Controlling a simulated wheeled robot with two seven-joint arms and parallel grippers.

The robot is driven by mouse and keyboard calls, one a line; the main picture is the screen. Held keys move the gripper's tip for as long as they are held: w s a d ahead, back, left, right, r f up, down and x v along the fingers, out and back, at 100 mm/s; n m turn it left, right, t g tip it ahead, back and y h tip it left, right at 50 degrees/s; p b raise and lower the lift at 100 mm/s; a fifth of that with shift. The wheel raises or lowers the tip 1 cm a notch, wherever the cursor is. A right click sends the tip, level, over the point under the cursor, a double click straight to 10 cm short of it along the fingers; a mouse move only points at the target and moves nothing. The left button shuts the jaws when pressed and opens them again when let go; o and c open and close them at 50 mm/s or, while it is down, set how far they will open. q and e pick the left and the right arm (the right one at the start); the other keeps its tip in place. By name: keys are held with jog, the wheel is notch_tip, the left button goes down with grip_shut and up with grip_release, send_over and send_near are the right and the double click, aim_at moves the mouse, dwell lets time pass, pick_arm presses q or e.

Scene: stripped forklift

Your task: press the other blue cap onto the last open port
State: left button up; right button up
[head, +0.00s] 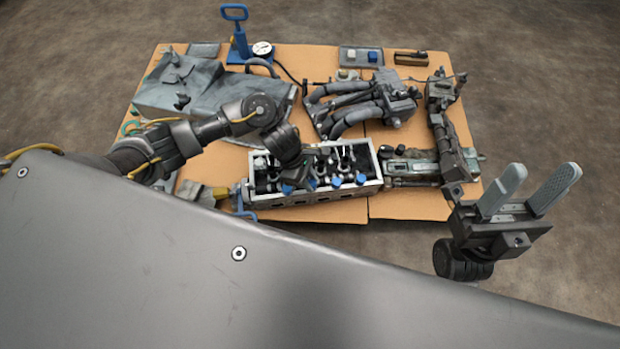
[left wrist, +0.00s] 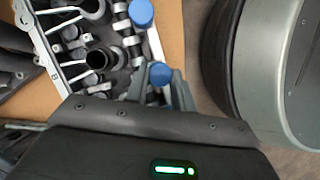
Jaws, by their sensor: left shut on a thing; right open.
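The open metal engine housing (head: 318,196) lies at the front of the cardboard, with black and silver parts inside and several blue caps along its near side. My left gripper (head: 294,178) is over its left part, pointing down. In the left wrist view the left gripper (left wrist: 158,84) is shut on a blue cap (left wrist: 160,73). Another blue cap (left wrist: 141,13) sits on the housing (left wrist: 154,45) farther along the same edge. Whether the held cap touches a port is hidden by the fingers. My right gripper (head: 528,192) is open and empty, off to the right.
A small tray (head: 347,55) with a blue piece (head: 373,57) and a pale piece stands at the back. A blue-handled pump (head: 239,45) with a gauge, a hose manifold (head: 350,108) and a grey draped cover (head: 180,90) lie around. Floor right of the cardboard is clear.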

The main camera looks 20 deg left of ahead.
pick_arm(q)
jog(key=shift+f+b, duration=0.65)
jog(key=shift+b, duration=1.05)
dwell(3.0)
jog(key=o, duration=1)
jog(key=shift+o, duration=0.2)
jog(key=p+v, duration=0.4)
jog(key=v, duration=0.7)
jog(key=shift+d, duration=0.1)
